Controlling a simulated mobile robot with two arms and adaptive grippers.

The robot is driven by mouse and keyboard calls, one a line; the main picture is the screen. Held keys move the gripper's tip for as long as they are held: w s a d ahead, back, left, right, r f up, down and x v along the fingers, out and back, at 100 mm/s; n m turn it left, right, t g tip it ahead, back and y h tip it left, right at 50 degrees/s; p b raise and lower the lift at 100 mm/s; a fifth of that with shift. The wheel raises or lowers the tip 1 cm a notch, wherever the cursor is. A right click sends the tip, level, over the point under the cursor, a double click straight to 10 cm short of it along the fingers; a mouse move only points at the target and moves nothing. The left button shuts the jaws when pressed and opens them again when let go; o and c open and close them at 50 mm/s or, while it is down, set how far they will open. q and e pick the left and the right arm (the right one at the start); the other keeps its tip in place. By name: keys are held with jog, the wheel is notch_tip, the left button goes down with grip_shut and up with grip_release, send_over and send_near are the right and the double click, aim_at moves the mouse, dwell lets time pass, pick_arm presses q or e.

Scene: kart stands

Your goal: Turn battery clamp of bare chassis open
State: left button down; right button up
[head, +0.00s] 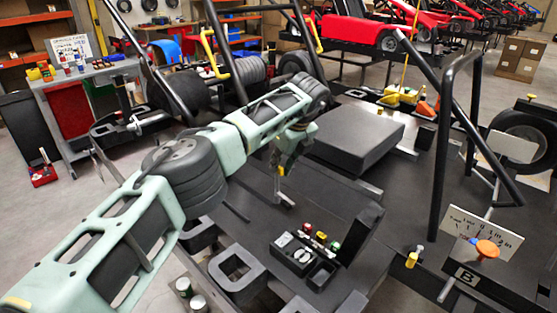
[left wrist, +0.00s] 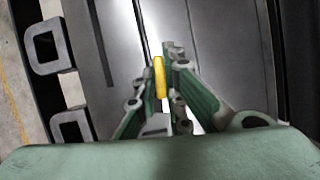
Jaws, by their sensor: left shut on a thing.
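My left gripper (head: 282,168) reaches in from the left over the dark floor of the bare chassis (head: 325,195). In the left wrist view its green fingers (left wrist: 168,85) are closed around a narrow yellow piece (left wrist: 159,77), which appears to be the battery clamp's handle. In the head view a small yellow bit and a pale metal strip (head: 284,199) show just below the fingertips. The fingers and arm hide much of the clamp, so I cannot tell its angle. A large dark box (head: 358,132) sits behind and right of the gripper. My right gripper is not in view.
A black tray (head: 301,262) with small coloured knobs lies in front of the gripper. Black tubes (head: 446,140) rise at the right. A sign (head: 482,235) and an orange knob (head: 487,249) stand at the front right. A grey workbench (head: 88,85) stands at the left.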

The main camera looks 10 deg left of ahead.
pick_arm(q)
jog(key=shift+r+n+p, duration=0.15)
jog(key=shift+n+p, duration=0.15)
jog(key=shift+n, duration=0.2)
jog(key=shift+w, duration=0.1)
dwell(0.3)
jog(key=c, duration=1.8)
grip_release()
jog(key=shift+c, duration=0.2)
jog(key=v, duration=1.1)
jog(key=shift+d+r, duration=0.25)
jog(key=shift+r, duration=0.15)
jog(key=shift+w+f, duration=0.1)
